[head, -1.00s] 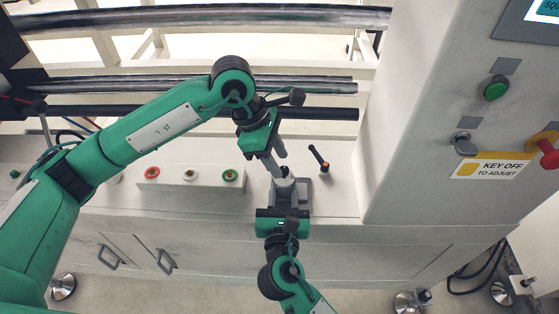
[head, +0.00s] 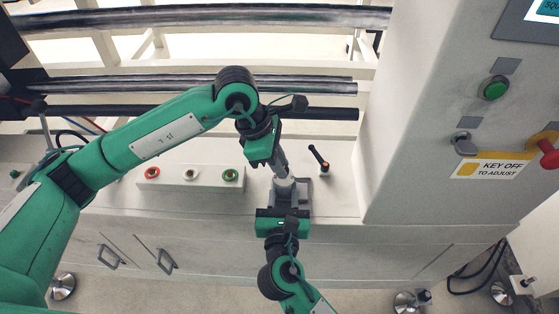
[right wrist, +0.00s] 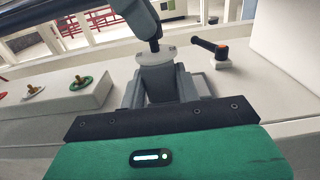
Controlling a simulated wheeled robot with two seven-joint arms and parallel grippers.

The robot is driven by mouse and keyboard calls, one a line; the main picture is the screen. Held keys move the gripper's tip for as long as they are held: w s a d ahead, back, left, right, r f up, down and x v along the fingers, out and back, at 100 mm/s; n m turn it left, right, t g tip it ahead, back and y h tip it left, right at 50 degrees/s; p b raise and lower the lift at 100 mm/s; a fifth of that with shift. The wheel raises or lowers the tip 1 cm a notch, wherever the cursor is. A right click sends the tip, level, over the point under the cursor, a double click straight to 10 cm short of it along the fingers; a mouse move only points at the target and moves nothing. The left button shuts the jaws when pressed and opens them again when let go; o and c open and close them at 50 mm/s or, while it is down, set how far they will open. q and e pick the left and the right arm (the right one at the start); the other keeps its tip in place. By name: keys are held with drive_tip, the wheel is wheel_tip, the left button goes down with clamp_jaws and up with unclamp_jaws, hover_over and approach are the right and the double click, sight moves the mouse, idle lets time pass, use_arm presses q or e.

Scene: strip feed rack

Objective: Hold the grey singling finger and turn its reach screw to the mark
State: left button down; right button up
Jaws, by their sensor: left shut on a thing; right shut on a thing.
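The grey singling finger (head: 297,190) sits on the white machine ledge. It also shows in the right wrist view (right wrist: 161,82), with a pale round top. My right gripper (head: 290,204) is shut on it from the near side; its fingers (right wrist: 160,103) lie along the grey body. My left gripper (head: 283,178) points down from above and is shut at the pale top, where the reach screw sits. The screw is mostly hidden by the fingers, and its mark cannot be made out. The left fingertips also show in the right wrist view (right wrist: 154,44).
A black lever with an orange end (head: 318,160) stands close to the right of the finger. A button box (head: 190,175) with red, pale and green buttons is to the left. A tall cabinet (head: 420,130) bounds the right; dark bars run behind.

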use_arm(q)
drive_tip(key=shift+n, duration=0.5)
use_arm(e)
drive_tip(key=shift+f, duration=0.1)
use_arm(q)
drive_tip(key=c, duration=1.3)
unclamp_jaws()
drive_tip(key=v, duration=1.2)
drive_tip(key=shift+s, duration=0.3)
drive_tip(key=shift+a, duration=0.1)
use_arm(e)
drive_tip(key=o, duration=1.3)
